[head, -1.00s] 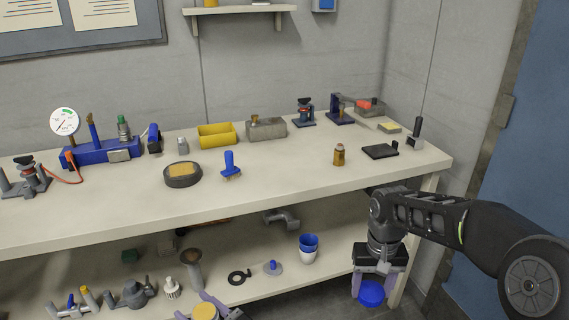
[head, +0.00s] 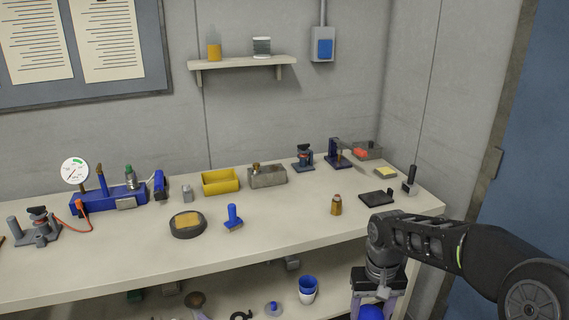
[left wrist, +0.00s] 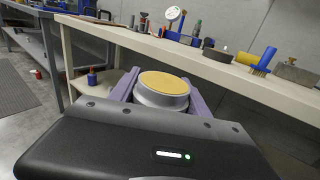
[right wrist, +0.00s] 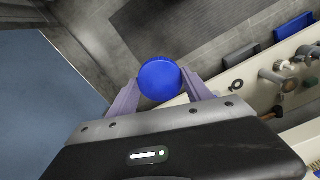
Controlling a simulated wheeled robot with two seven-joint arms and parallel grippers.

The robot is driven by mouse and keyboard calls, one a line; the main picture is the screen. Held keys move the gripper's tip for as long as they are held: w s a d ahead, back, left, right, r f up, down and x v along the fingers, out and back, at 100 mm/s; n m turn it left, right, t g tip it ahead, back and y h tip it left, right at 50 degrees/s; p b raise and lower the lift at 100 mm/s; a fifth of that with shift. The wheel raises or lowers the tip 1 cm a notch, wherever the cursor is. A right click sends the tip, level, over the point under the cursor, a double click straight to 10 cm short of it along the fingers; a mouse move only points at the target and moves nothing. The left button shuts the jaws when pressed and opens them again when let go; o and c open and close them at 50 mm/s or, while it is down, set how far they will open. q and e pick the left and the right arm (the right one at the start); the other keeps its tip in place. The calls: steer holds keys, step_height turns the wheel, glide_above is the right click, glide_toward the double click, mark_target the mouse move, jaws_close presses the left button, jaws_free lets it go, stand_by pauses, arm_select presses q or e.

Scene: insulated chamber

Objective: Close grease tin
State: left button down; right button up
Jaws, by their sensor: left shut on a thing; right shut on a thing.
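The open grease tin (left wrist: 163,88), a round pale metal tin filled with yellow-orange grease, is held roughly upright between the purple fingers of my left gripper (left wrist: 163,84) in the left wrist view. My left gripper is shut on its sides, in front of the bench. The blue round lid (right wrist: 159,79) is held between the fingertips of my right gripper (right wrist: 160,82) in the right wrist view. In the head view the lid (head: 370,312) shows at the bottom edge, below the bench's right end. The tin cannot be made out in the head view. Lid and tin are apart.
The bench top (head: 290,220) carries a dark round dish (head: 187,225) with a yellow pad, a blue brush (head: 233,217), a yellow bin (head: 220,181) and a small brown bottle (head: 336,205). Blue and white cups (head: 307,288) stand on the lower shelf. The bench's front edge is close to my arms.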

stand_by(0.4)
arm_select(q)
steer(key=w+d+f+m+t+h, duration=0.2)
steer(key=d+m+t+h, duration=0.4)
steer(key=d, duration=0.9)
steer(key=m+h, duration=0.2)
steer(key=h, duration=0.2)
steer(key=shift+d+t+h, duration=0.25)
steer(key=shift+t+h, duration=0.05)
steer(key=shift+h, duration=0.1)
arm_select(e)
steer(key=s+a+r+n, duration=0.2)
steer(key=a+r, duration=0.1)
steer(key=a, duration=0.8)
steer(key=s+a+r+n, duration=0.2)
steer(key=s+a+r, duration=0.1)
steer(key=a, duration=0.9)
steer(key=shift+s+a+r+n, duration=0.2)
steer(key=shift+a+r+n, duration=0.1)
steer(key=shift+r, duration=0.45)
steer(key=shift+f, duration=2)
